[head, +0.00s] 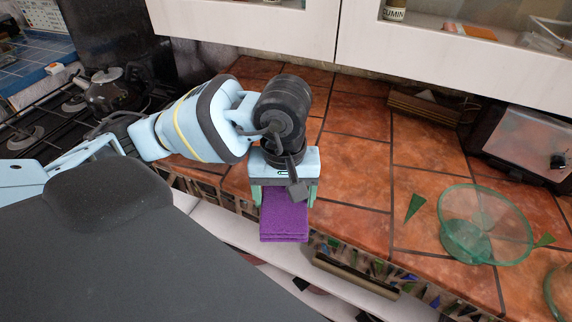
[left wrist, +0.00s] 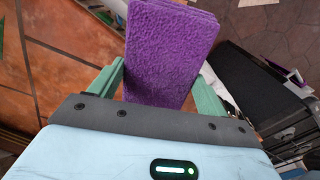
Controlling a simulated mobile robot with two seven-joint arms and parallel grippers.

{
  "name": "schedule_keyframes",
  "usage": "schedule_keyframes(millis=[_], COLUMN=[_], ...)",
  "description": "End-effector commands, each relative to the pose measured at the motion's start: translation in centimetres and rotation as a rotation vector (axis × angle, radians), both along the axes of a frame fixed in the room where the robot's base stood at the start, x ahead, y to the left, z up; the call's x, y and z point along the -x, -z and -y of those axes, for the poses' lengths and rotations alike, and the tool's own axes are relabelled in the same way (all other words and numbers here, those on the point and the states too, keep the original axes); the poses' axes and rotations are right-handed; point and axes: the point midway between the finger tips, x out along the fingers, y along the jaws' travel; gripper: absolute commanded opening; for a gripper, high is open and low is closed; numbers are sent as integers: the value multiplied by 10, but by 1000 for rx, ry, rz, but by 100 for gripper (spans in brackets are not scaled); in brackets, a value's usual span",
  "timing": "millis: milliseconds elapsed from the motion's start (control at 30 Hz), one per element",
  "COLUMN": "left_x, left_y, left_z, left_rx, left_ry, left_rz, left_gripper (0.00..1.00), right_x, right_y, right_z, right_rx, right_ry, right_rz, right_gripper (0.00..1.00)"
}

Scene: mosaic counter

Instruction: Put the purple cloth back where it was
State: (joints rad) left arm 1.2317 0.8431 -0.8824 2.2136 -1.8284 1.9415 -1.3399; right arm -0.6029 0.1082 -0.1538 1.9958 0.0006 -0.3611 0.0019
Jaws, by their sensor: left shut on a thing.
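The purple cloth (head: 284,216) is a folded, thick rectangle. My left gripper (head: 284,192) is shut on it, with a green finger on each side. In the head view the cloth hangs out beyond the fingers at the counter's front edge. In the left wrist view the cloth (left wrist: 168,50) stands between the two green fingers of the left gripper (left wrist: 170,85), with its far end at the top of the picture. I cannot tell how high it is above the counter. My right gripper is in neither view.
The tiled counter (head: 352,150) has free room right of the gripper. A green glass bowl (head: 486,224) stands at the right, with green shards beside it. A wooden box (head: 430,108) and a dark appliance (head: 525,140) are at the back.

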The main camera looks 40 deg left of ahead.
Motion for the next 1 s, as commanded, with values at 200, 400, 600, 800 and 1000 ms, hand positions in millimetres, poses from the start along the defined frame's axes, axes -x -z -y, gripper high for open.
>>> schedule_keyframes(millis=[200, 400, 600, 800, 1000], left_x=[-44, -78, -96, -99, -106], left_y=[3, 7, 10, 11, 16], left_z=[-29, -50, -62, -63, -68], left_rx=[-1, 1, 1, 0, 0], left_ry=[-7, -3, 0, 1, 0], left_rz=[-1, 1, -1, 0, -1], left_gripper=[52, 52, 52, 52, 52], right_x=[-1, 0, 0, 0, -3], right_y=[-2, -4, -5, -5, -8], right_z=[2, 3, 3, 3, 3], right_rx=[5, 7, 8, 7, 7], right_ry=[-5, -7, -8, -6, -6], right_rz=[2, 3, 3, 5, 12], right_gripper=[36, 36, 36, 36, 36])
